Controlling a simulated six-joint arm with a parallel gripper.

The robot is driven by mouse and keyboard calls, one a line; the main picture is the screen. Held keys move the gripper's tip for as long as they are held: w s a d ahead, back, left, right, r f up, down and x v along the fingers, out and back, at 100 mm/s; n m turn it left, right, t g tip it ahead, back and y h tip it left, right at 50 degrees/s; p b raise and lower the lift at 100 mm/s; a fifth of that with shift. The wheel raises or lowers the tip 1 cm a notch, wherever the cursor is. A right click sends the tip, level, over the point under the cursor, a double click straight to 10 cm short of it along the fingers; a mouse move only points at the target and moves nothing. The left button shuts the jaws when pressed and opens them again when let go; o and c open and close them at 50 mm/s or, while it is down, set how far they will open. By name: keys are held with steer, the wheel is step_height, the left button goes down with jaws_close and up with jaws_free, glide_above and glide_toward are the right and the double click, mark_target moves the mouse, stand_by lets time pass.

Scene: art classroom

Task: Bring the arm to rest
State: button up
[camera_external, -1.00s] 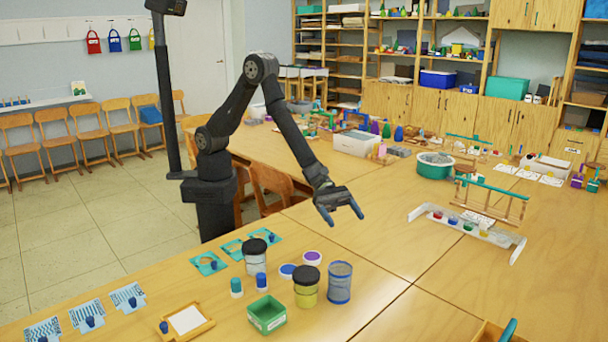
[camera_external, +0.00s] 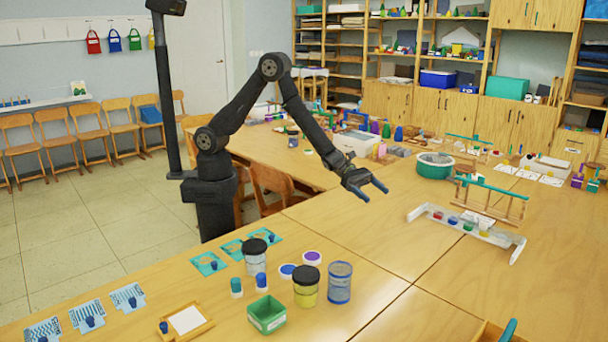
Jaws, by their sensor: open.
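My gripper (camera_external: 377,193) is open and empty. It hangs in the air over the wooden table (camera_external: 385,235), with its blue-grey fingertips pointing to the right and slightly down. My arm reaches from its dark base at the table's left edge, up to a raised elbow and down to the gripper. Nothing touches the fingers. The gripper is behind and above the blue cylinder (camera_external: 339,283) and to the left of the wooden rack (camera_external: 490,202).
A black-lidded yellow jar (camera_external: 306,288), a black-lidded clear jar (camera_external: 255,258) and a green box (camera_external: 267,315) stand on the near table. A teal round tub (camera_external: 434,166) and a white bin (camera_external: 356,143) stand farther back. The table under my gripper is clear.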

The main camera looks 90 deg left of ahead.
steer(key=w+a+n+t+y, duration=0.1)
steer(key=w+a, duration=0.1)
steer(key=a, duration=0.5)
steer(key=w+a+n+t+y, duration=0.1)
steer(key=w+a, duration=0.2)
steer(key=a, duration=0.5)
steer(key=shift+w+a+n, duration=0.2)
steer(key=shift+a+n, duration=0.1)
